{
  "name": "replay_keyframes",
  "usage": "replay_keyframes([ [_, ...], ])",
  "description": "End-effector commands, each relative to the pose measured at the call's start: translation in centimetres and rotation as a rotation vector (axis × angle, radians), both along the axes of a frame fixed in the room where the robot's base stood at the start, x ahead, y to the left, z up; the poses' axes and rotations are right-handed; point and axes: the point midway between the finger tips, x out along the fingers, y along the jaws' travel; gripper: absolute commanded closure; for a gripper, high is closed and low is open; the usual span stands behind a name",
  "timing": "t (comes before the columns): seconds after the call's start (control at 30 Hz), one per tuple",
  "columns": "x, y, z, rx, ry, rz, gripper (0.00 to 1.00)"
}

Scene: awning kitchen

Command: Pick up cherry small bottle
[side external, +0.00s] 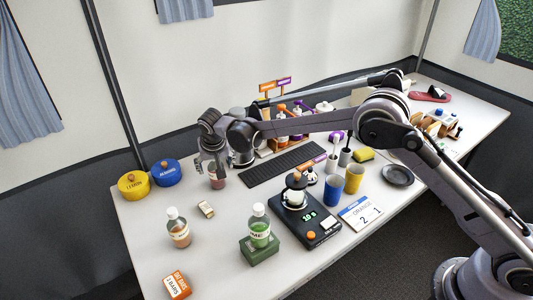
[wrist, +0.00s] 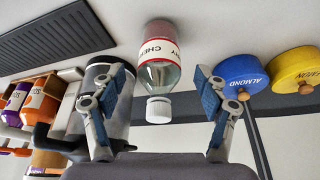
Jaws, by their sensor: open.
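The cherry small bottle (wrist: 159,62) is clear with a white cap and a red and white label reading CHERRY. In the wrist view its cap points toward my gripper (wrist: 160,95), whose two blue-padded fingers are spread open either side, with gaps between pads and bottle. In the side external view my gripper (side external: 211,164) is above the back left of the table, pointing down. The bottle's reddish lower part (side external: 217,182) shows just below the fingers, standing on the table. Its top is hidden by the gripper.
Yellow (side external: 134,185) and blue (side external: 167,172) lidded pots stand left of the bottle. A grey canister (wrist: 108,105) is close beside my left finger in the wrist view. A small beige block (side external: 206,209) lies in front. A black grooved mat (side external: 282,164) lies to the right.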

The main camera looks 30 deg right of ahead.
Motion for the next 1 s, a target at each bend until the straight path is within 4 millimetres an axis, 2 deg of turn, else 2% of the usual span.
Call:
replay_keyframes([
  [0.1, 0.6, -0.3, -1.7, 0.001, 0.000, -0.002, 0.26],
  [0.3, 1.4, -0.5, -3.7, 0.001, 0.000, -0.002, 0.26],
  [0.6, 1.5, -0.6, -4.1, 0.000, 0.000, -0.001, 0.26],
  [0.63, 1.5, -0.6, -4.1, 0.000, 0.000, -0.001, 0.29],
  [0.67, 1.5, -0.6, -4.1, 0.000, 0.000, -0.001, 0.38],
  [0.83, 1.5, -0.6, -4.1, 0.000, 0.000, -0.001, 0.87],
  [1.0, 1.5, -0.6, -4.1, 0.000, 0.000, -0.001, 0.87],
])
